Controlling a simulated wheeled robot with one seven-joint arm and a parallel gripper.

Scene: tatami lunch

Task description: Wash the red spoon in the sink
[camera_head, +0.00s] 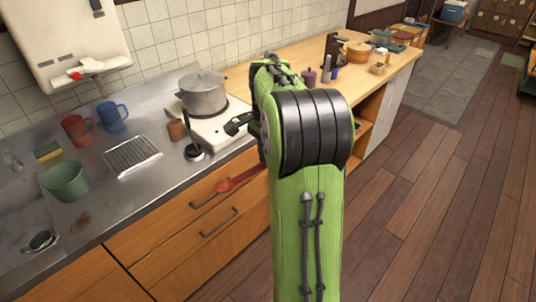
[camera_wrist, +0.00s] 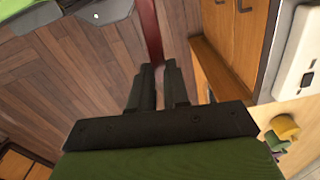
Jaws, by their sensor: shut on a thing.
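The red spoon (camera_head: 226,186) is in the air in front of the wooden cabinet fronts, bowl towards the left, in the head view. Its handle runs behind my green arm, which hides my gripper there. In the wrist view my gripper (camera_wrist: 159,72) is shut on the red handle (camera_wrist: 152,30), which runs up to the top edge. The sink (camera_head: 18,215) is at the far left of the steel counter, only partly in view. A small dark round thing (camera_head: 40,242) lies in it.
A green pot (camera_head: 65,182) stands by the sink, with a sponge (camera_head: 48,151), a red mug (camera_head: 76,130), a blue mug (camera_head: 112,116) and a wire rack (camera_head: 132,156) nearby. A lidded pot (camera_head: 203,93) is on the stove. Open wooden floor (camera_head: 440,220) lies at right.

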